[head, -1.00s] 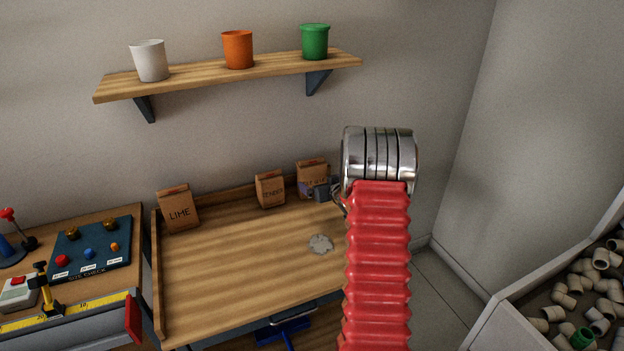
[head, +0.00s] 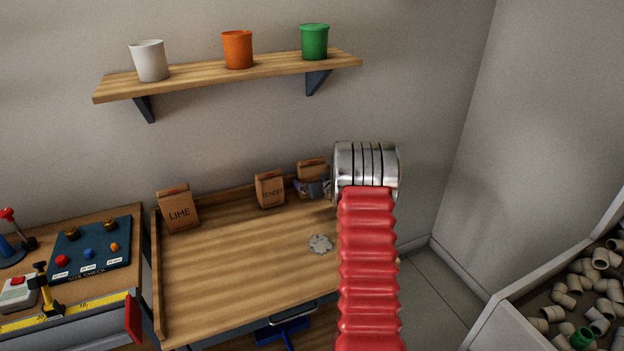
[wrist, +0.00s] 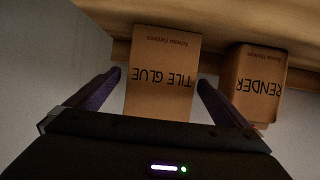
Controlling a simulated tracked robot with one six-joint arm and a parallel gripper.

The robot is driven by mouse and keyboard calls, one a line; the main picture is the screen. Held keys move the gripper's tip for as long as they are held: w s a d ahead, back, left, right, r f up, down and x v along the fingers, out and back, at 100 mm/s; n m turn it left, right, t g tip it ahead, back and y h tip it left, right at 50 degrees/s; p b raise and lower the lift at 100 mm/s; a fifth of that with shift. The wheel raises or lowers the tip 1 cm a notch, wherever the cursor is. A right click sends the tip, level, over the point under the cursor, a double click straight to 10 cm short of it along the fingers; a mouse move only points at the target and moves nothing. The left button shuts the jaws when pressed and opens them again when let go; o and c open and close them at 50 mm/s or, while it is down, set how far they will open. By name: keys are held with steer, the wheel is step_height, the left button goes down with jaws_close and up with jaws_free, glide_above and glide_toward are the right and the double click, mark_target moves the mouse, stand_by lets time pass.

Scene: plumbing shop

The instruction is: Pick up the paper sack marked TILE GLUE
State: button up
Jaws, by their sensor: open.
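The brown paper sack marked TILE GLUE (wrist: 162,72) stands between the two fingers of my open gripper (wrist: 160,80) in the wrist view, its lettering upside down there. The fingers lie to either side of it, and I cannot tell whether they touch it. In the head view the same sack (head: 311,167) stands at the back right of the wooden bench, partly hidden by my gripper (head: 312,188). The sack marked RENDER (wrist: 262,82) is close beside one finger in the wrist view; in the head view it stands left of the tile glue sack.
The LIME sack (head: 179,208) stands at the bench's back left. A grey splotch (head: 320,244) lies on the otherwise clear bench top (head: 230,265). A shelf (head: 230,75) with three pots hangs above. A bin (head: 500,318) of pipe fittings stands at right.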

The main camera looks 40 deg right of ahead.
mark_target(311, 159)
steer(key=shift+x, duration=2)
steer(key=shift+a+f, duration=0.1)
steer(key=shift+f, duration=0.05)
steer(key=shift+c, duration=0.3)
steer(key=c, duration=1.9)
steer(key=shift+r, duration=0.2)
steer(key=shift+c, duration=0.6)
steer(key=shift+r, duration=0.1)
steer(key=shift+w+r, duration=0.1)
steer(key=shift+r, duration=4.85)
